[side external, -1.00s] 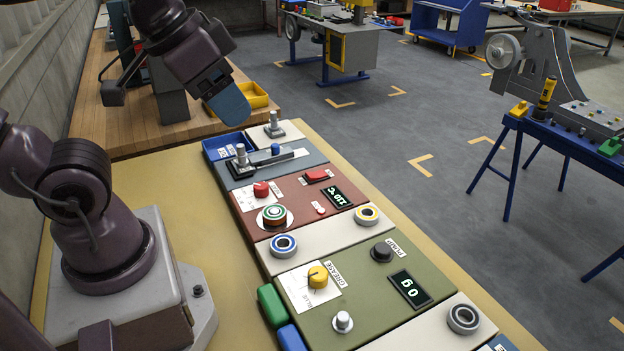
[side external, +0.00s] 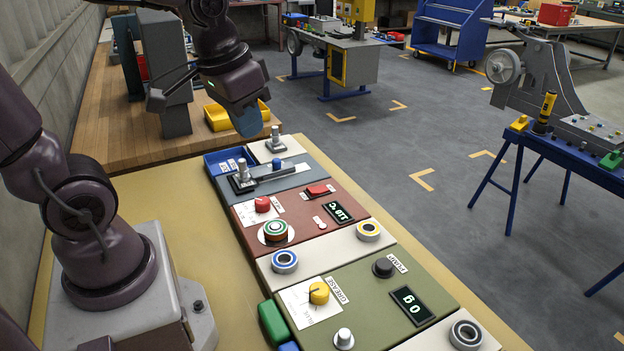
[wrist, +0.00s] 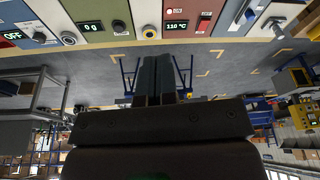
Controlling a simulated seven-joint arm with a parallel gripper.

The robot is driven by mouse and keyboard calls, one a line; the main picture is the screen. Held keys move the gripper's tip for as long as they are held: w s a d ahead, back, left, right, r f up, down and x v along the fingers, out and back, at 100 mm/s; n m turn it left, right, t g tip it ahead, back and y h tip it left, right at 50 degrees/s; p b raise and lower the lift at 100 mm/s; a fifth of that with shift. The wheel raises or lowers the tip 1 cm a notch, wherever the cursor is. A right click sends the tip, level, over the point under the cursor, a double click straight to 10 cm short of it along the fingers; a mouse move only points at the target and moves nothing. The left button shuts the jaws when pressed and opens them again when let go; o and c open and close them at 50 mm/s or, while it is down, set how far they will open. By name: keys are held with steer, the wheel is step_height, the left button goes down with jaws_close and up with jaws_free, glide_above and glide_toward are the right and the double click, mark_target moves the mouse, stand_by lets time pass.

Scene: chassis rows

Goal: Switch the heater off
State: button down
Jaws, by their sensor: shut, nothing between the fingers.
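The heater panel (side external: 300,238) is reddish-brown, in the middle of the row. It carries a red rocker switch (side external: 318,190), a red knob (side external: 262,204) on a white card and a small indicator (side external: 320,222). Its display (side external: 338,212) reads 110 °C, upside down in the side view and upright in the wrist view (wrist: 177,27). The red rocker also shows at the top of the wrist view (wrist: 205,15). My gripper (side external: 247,124) is shut and empty, in the air beyond the far end of the row, away from the heater. Its fingers also show in the wrist view (wrist: 157,82).
A green panel (side external: 365,295) with a yellow knob and a display reading 0 g lies nearer. A blue tray (side external: 222,158) and yellow bin (side external: 218,118) stand near the far end.

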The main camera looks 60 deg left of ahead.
steer(key=w+a+f+g, duration=0.2)
steer(key=w+a+f, duration=0.3)
steer(key=w+a, duration=0.2)
steer(key=m+t, duration=0.2)
glide_above(313, 188)
steer(key=s, duration=0.2)
step_height(313, 188, down, 7)
steer(key=shift+f+h, duration=0.2)
steer(key=shift+h, duration=0.2)
steer(key=x, duration=0.4)
steer(key=s+x, duration=0.1)
steer(key=x, duration=0.7)
steer(key=shift+s+f, duration=0.15)
steer(key=shift+f, duration=0.25)
steer(key=shift+s+f, duration=0.1)
steer(key=shift+f, duration=0.55)
